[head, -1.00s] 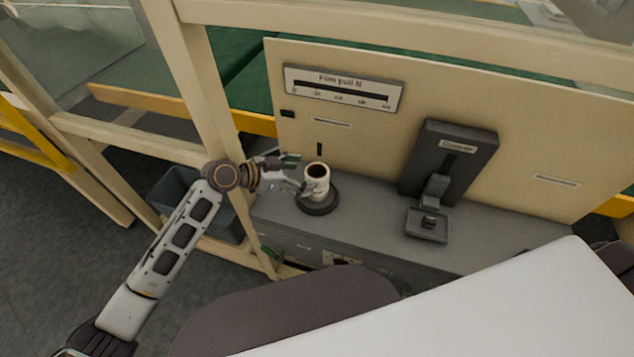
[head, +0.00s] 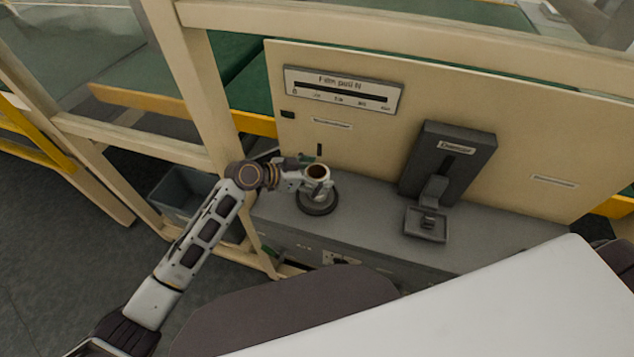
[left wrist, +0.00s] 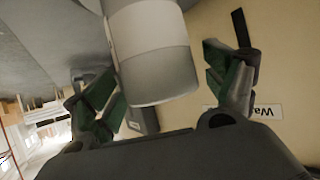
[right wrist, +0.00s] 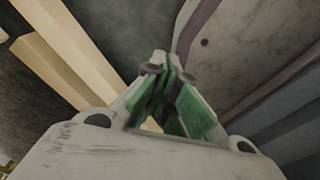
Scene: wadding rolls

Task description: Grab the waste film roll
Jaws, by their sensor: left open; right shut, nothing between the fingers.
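The waste film roll (head: 318,172) is a short white and grey cylinder with a brown hollow core. It stands upright on a dark round base (head: 318,203) on the grey bench. In the left wrist view the roll (left wrist: 155,50) lies between the green-padded fingers of my left gripper (left wrist: 172,85), with gaps visible beside it. My left gripper (head: 308,182) is open around the roll in the head view, and its fingers partly cover the roll. My right gripper (right wrist: 170,95) is shut and empty, low near beige bars in the right wrist view.
A dark dispenser-like unit (head: 452,165) stands on the bench (head: 375,215) to the right. A beige panel with a "Film pull N" gauge (head: 343,90) rises behind. A beige post (head: 205,95) and a grey bin (head: 180,190) are at the left.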

